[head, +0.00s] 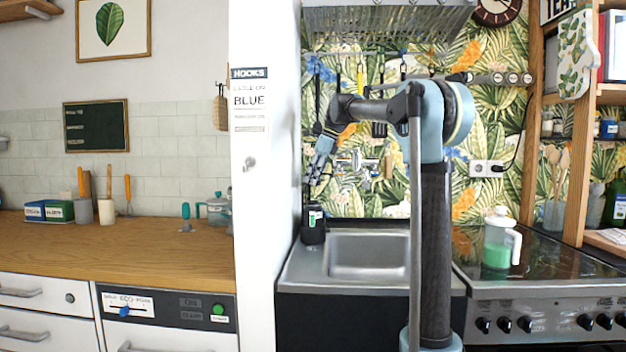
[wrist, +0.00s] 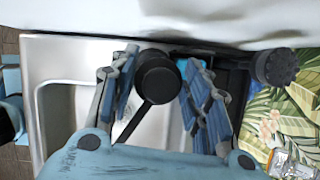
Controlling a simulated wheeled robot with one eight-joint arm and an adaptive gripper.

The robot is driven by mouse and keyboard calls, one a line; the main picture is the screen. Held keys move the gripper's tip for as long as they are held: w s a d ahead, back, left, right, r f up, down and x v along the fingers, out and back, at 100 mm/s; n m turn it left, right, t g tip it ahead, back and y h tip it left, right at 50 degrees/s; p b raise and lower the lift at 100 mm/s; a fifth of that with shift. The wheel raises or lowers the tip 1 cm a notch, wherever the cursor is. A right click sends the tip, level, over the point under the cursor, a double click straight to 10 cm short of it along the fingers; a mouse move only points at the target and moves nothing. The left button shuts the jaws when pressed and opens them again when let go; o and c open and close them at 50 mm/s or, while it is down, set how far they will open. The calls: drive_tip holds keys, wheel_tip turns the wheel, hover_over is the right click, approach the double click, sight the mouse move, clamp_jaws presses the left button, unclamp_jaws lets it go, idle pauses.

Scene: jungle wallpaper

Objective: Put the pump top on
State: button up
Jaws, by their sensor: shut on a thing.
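A dark bottle (head: 313,228) with a pale label stands upright at the back left of the sink unit, beside the white partition. My gripper (head: 318,158) points down above the bottle area. In the wrist view my gripper (wrist: 160,88) is shut on the black pump top (wrist: 156,76), a round disc with a thin spout toward the lower left. The pump top is apart from the bottle there. I cannot make it out in the head view.
The steel sink (head: 370,256) lies right of the bottle. The white partition (head: 262,200) stands close on the left, with the tap (head: 357,163) at the wallpapered wall behind. A jug with green contents (head: 496,250) stands on the hob.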

drive_tip(key=shift+f, duration=2.5)
drive_tip(key=shift+f, duration=1)
idle(0.3)
drive_tip(key=o, duration=1.1)
drive_tip(key=shift+s, duration=0.1)
drive_tip(key=v, duration=1.2)
